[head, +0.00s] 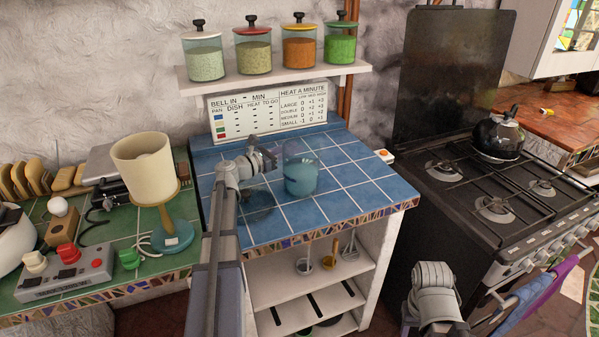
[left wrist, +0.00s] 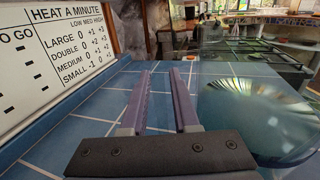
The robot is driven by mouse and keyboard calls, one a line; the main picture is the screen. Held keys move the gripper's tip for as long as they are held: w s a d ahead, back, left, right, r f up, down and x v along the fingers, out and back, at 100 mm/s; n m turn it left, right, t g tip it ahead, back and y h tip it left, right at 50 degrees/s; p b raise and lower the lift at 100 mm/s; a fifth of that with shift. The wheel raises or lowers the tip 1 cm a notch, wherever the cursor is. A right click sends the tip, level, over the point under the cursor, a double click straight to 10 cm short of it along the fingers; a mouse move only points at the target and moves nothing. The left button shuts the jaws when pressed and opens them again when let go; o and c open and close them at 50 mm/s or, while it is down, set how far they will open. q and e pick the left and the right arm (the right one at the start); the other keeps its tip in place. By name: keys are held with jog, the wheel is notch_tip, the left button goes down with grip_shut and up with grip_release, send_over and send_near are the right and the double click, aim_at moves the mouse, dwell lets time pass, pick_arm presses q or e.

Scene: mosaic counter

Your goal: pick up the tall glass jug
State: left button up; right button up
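The glass jug (head: 300,176) is clear and bluish and stands upright on the blue tiled counter (head: 345,176). In the left wrist view the jug (left wrist: 258,118) is large at the right, beside my fingers and outside the gap between them. My left gripper (head: 266,158) is just left of the jug in the head view, low over the tiles. In the left wrist view its two fingers (left wrist: 162,88) are apart with nothing between them. My right arm shows at the lower right of the head view, but its fingers do not.
A dark round shape (head: 257,202) lies on the tiles, partly behind my left arm. A heat chart (head: 267,111) stands at the counter's back, under a shelf of lidded jars (head: 253,52). A lamp (head: 146,168) stands left; a stove with a kettle (head: 498,137) is right.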

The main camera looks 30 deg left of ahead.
pick_arm(q)
grip_shut()
dwell(1.4)
